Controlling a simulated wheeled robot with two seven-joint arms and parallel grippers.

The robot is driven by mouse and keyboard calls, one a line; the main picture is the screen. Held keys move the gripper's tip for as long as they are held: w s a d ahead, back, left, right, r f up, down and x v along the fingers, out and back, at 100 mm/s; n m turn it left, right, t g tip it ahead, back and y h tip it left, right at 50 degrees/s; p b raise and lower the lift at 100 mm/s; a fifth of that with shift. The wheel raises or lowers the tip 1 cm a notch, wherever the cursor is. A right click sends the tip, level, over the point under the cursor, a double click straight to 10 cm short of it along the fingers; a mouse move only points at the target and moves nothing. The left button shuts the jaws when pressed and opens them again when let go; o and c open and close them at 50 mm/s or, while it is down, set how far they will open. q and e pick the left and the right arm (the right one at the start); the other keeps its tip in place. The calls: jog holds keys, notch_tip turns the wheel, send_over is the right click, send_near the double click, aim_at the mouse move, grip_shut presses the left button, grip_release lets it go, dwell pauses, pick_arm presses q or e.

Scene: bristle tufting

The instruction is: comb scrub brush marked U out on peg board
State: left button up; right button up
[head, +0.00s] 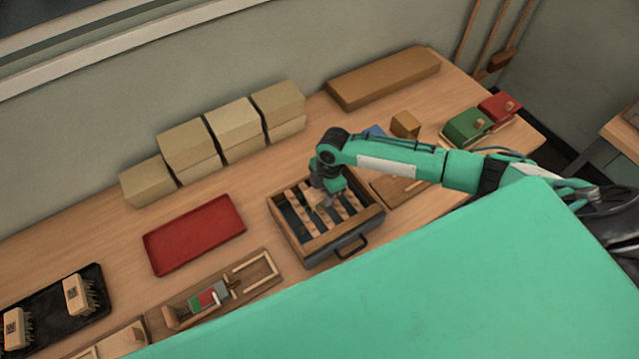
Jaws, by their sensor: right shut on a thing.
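Two scrub brushes with pale wooden backs, dark marks and bristles, one upper (77,294) and one lower (14,330), are on the black tray (50,318) at the left. The marks are too small to read. My right gripper (325,199) reaches down into a wooden box with slats (290,237). It is shut on a small pale piece (317,197), mostly hidden by the gripper. I cannot tell which board is the peg board. A wooden board (398,190) lies partly hidden behind my right arm. My left gripper is not in view.
A red tray (195,234) lies empty left of the box. A fixture board with a green-and-red part (208,298) is in front of it. Several cardboard boxes (232,128) line the back. Green (466,127) and red (499,107) boxes stand right. Table between red tray and boxes is clear.

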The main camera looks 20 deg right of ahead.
jog(key=s, duration=0.1)
jog(key=s+p, duration=0.1)
jog(key=s, duration=0.1)
jog(key=s+p, duration=0.1)
jog(key=shift+s+d+f, duration=0.2)
jog(key=shift+d+f, duration=0.05)
jog(key=shift+f, duration=0.05)
jog(key=shift+w, duration=0.3)
jog(key=shift+c, duration=0.9)
jog(key=shift+w, duration=0.35)
jog(key=shift+w+a+r+b, duration=0.15)
jog(key=shift+w+b, duration=0.15)
jog(key=shift+w, duration=0.45)
jog(key=shift+w+a+f+b, duration=0.1)
jog(key=shift+w+b, duration=0.15)
jog(key=shift+w, duration=0.45)
jog(key=shift+w+a+r+p, duration=0.1)
jog(key=shift+w+r+p, duration=0.25)
jog(key=shift+w+r, duration=0.55)
jog(key=shift+w+a+r+p, duration=0.1)
jog(key=shift+w+r+p, duration=0.3)
jog(key=shift+r, duration=0.9)
jog(key=shift+w+a+r+p, duration=0.1)
jog(key=shift+w+r+p, duration=0.15)
jog(key=shift+w+r, duration=0.7)
jog(key=shift+s+r, duration=0.1)
jog(key=shift+s, duration=0.1)
